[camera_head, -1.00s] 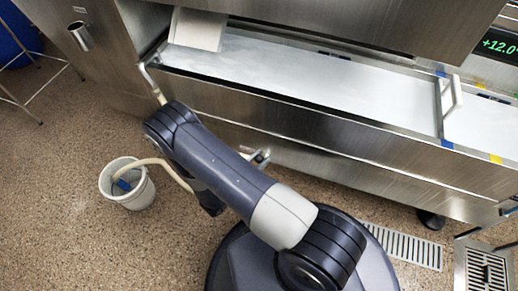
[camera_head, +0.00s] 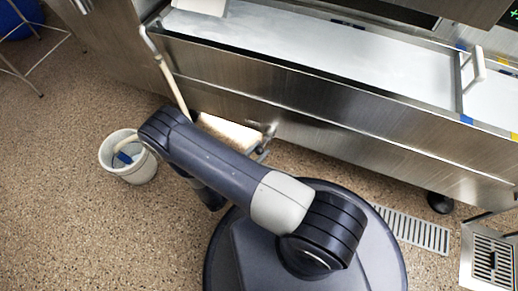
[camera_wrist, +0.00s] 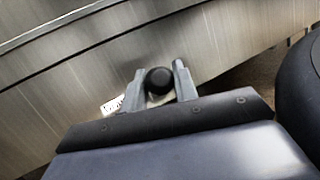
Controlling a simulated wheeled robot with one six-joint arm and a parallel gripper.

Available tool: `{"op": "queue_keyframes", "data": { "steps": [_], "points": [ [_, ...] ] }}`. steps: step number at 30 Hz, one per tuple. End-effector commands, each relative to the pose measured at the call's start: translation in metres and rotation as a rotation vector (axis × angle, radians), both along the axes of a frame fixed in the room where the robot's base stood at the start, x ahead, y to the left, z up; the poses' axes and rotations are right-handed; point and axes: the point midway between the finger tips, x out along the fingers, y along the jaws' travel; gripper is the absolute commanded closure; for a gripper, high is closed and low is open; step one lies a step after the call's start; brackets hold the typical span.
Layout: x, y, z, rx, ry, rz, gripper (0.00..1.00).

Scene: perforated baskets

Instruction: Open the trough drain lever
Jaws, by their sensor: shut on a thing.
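A round black knob (camera_wrist: 159,80), apparently the end of the drain lever, sits between the two grey fingers of my gripper (camera_wrist: 159,70) in the wrist view. The fingers are shut on it from both sides. The lever's shaft behind the knob is hidden. The long steel trough (camera_head: 300,88) with a white bed spans the upper part of the head view, and its front panel fills the wrist view behind the knob. In the head view my arm covers much of the area below the trough, and I cannot make out the fingertips clearly there.
A white bucket (camera_head: 140,171) with a hose and something blue in it stands on the floor at left. A floor grate (camera_head: 418,230) and a metal drain box (camera_head: 488,262) lie at right. A wire rack leg (camera_head: 22,70) stands at far left.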

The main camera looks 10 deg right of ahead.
Motion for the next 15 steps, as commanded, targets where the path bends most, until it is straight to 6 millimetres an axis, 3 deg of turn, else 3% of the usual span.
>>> {"op": "queue_keyframes", "data": {
  "steps": [15],
  "points": [
    [-0.0031,-0.0034,-0.0032,-0.022,-0.022,-0.011,1.00]
  ]
}}
